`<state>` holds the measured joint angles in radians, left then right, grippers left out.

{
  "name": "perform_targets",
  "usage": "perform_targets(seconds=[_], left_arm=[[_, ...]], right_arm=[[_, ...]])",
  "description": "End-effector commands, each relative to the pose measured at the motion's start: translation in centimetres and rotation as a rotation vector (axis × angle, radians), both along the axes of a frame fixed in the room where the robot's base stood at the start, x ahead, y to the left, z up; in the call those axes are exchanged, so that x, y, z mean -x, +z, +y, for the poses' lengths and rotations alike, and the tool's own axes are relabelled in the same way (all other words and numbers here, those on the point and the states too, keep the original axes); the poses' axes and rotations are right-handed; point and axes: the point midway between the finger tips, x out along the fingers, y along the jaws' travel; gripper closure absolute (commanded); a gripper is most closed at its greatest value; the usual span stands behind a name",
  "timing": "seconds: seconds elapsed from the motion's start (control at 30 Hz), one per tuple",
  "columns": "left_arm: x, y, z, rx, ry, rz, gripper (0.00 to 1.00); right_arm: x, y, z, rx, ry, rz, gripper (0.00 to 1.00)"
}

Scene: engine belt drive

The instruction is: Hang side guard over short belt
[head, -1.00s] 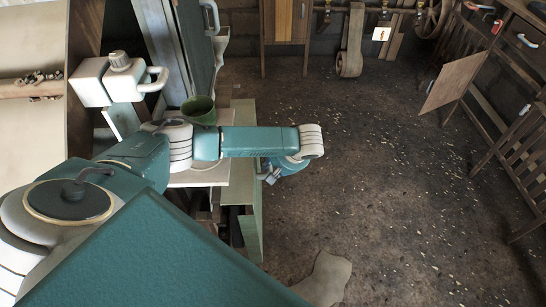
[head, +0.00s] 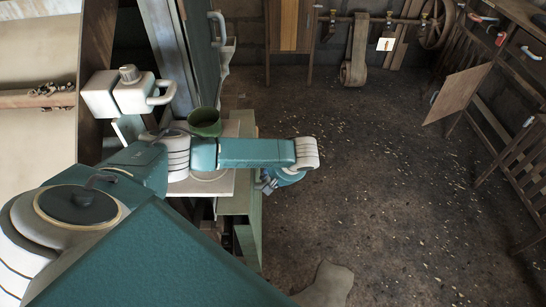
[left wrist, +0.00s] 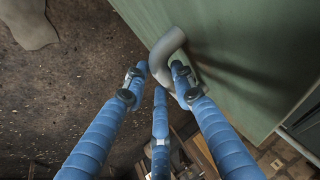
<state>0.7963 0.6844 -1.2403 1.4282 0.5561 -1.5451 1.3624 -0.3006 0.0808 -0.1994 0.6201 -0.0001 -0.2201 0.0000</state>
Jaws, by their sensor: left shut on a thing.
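A flat green panel with a bent grey handle (left wrist: 168,48), which I take to be the side guard, fills the right of the left wrist view (left wrist: 245,55). In the head view a green upright panel (head: 248,238) stands beneath my left arm, partly hidden by it. My left gripper (left wrist: 159,76) has blue fingers closed around the grey handle. In the head view the gripper (head: 268,182) is small and mostly hidden under the wrist. A brown belt (head: 359,45) hangs from a shaft at the back wall; I cannot tell whether it is the short belt.
A green cup-like vessel (head: 205,122) stands on a pale surface behind my arm. A spoked wheel (head: 436,24) is at the back right. A wooden bench (head: 515,45) and a leaning board (head: 457,93) stand at right. The middle floor is mostly clear.

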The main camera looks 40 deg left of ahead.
Motion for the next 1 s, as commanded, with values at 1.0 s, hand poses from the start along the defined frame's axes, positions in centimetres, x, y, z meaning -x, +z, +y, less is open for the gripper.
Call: perform_targets(seconds=[1.0], left_arm=[[1.4, 0.4, 2.2, -0.004, 0.001, -0.004, 1.00]], right_arm=[[0.0, 1.9, 0.2, -0.002, 0.000, -0.001, 0.60]])
